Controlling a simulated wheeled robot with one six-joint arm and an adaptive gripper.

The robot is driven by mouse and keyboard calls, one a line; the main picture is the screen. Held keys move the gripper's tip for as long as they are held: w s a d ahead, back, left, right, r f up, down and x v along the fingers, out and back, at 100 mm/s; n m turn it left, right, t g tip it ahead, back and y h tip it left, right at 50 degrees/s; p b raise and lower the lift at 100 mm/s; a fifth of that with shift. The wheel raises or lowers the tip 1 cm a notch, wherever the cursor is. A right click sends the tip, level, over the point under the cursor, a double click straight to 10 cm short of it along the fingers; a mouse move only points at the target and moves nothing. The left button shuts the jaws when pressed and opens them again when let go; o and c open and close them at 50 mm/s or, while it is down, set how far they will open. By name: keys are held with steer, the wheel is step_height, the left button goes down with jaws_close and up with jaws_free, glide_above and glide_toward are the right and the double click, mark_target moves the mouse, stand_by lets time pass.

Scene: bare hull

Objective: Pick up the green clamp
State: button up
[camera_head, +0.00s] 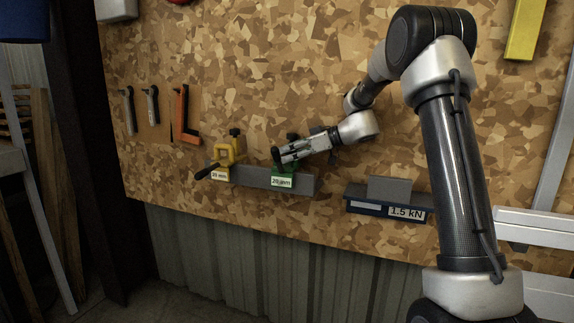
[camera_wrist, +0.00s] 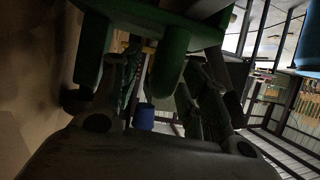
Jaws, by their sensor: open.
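The green clamp (camera_head: 285,169) sits on a grey bar (camera_head: 247,174) against the chipboard wall, with a "20 mm" label on its front. My gripper (camera_head: 288,155) is at the clamp's upper part, in front of it, and hides some of it. In the wrist view the green clamp (camera_wrist: 172,38) fills the top, and its green prongs reach down close to the fingers. My gripper (camera_wrist: 150,85) is open there, with part of the clamp between or just beyond its fingers. The dark picture does not show whether they touch.
A yellow clamp (camera_head: 229,152) with a "20 mm" label sits on the same bar, just left. A ledge marked "1.5 kN" (camera_head: 388,208) holds a grey block at right. Tools (camera_head: 186,115) hang on the wall at left. The wall above the clamps is mostly bare.

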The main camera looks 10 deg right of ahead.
steer(key=shift+x, duration=0.8)
jaws_close()
steer(key=shift+r, duration=0.15)
